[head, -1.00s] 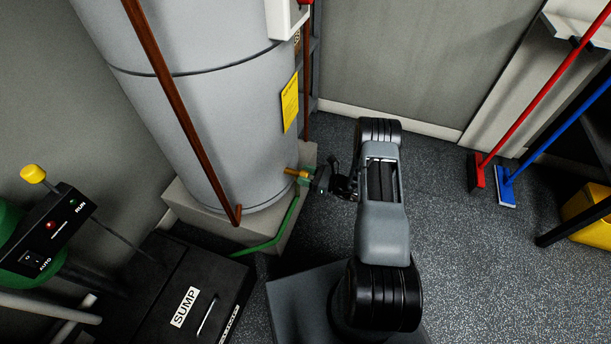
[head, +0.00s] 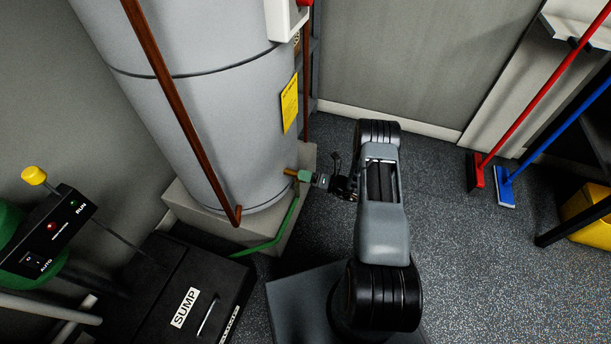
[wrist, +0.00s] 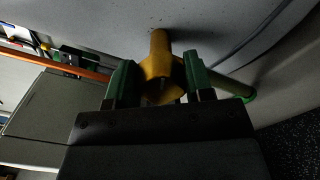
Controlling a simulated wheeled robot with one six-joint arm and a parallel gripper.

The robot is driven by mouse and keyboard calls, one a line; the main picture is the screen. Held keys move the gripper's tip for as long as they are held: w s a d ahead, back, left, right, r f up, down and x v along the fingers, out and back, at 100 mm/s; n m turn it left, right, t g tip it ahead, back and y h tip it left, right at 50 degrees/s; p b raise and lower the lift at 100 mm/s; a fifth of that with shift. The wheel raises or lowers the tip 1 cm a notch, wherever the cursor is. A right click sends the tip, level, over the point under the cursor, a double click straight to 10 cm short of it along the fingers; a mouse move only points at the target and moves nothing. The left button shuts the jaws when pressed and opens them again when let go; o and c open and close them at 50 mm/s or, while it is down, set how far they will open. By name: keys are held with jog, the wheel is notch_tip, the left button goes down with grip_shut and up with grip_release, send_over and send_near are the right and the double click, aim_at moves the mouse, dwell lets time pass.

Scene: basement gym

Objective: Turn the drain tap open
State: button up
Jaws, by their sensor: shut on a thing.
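The drain tap is a brass fitting (head: 290,172) sticking out of the lower right side of the grey tank (head: 215,120). In the wrist view the brass tap (wrist: 159,72) sits between the two green-tipped fingers of my gripper (wrist: 161,82). A finger lies on each side of it, and my gripper is shut on it. In the head view my gripper (head: 306,176) reaches the tap from the right. The handle's exact angle is hard to tell, since the fingers and dark shading hide part of it.
A green hose (head: 270,243) runs down from the tap along the plinth (head: 190,215). A black sump box (head: 170,290) stands at the lower left. A copper pipe (head: 170,90) crosses the tank front. A red broom (head: 478,172) and blue broom (head: 506,185) stand right; floor between is clear.

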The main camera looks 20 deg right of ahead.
jog(key=shift+m, duration=1.1)
jog(key=o, duration=0.9)
jog(key=p+v, duration=0.2)
jog(key=v, duration=1.2)
